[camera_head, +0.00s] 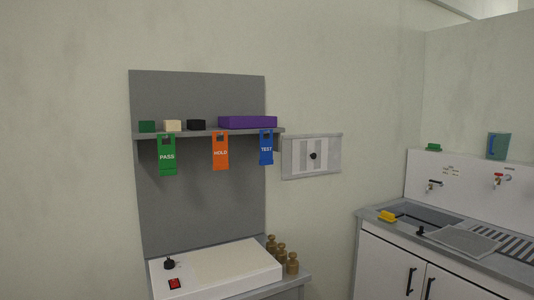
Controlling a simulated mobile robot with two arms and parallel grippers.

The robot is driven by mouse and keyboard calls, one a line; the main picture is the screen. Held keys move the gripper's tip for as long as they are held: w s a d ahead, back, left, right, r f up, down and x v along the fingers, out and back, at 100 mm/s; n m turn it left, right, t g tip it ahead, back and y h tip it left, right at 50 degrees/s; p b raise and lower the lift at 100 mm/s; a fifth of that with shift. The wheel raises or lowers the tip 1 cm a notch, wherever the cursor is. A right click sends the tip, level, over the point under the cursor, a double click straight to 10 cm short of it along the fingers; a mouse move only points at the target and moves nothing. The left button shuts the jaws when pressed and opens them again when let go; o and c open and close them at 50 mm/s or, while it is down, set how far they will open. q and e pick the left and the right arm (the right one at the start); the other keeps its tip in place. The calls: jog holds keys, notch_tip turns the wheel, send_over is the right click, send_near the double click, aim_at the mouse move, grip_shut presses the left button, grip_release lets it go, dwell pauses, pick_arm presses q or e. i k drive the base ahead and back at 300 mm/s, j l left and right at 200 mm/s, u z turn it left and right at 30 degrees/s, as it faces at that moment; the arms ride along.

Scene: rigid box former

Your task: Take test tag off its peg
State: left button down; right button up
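The blue TEST tag (266,149) hangs from under the front of a grey shelf (180,134), at its right end. Its peg is too small to make out clearly. An orange HOLD tag (220,154) hangs to its left, and a green PASS tag (167,158) hangs farther left. All three hang upright and apart from each other. Neither of my grippers shows in the head view.
On the shelf stand green, cream and black blocks and a long purple box (247,122). Below is a white device (215,270) with several brass weights (281,250) beside it. A wall panel (311,156) is right of the tag. A sink counter (440,231) stands at right.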

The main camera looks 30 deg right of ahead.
aim_at(266, 145)
jog(key=i+l+u, duration=0.15)
jog(key=l, duration=0.2)
jog(key=i+l+u, duration=0.15)
jog(key=l, duration=0.2)
jog(key=i+l+u, duration=0.2)
jog(key=l, duration=0.2)
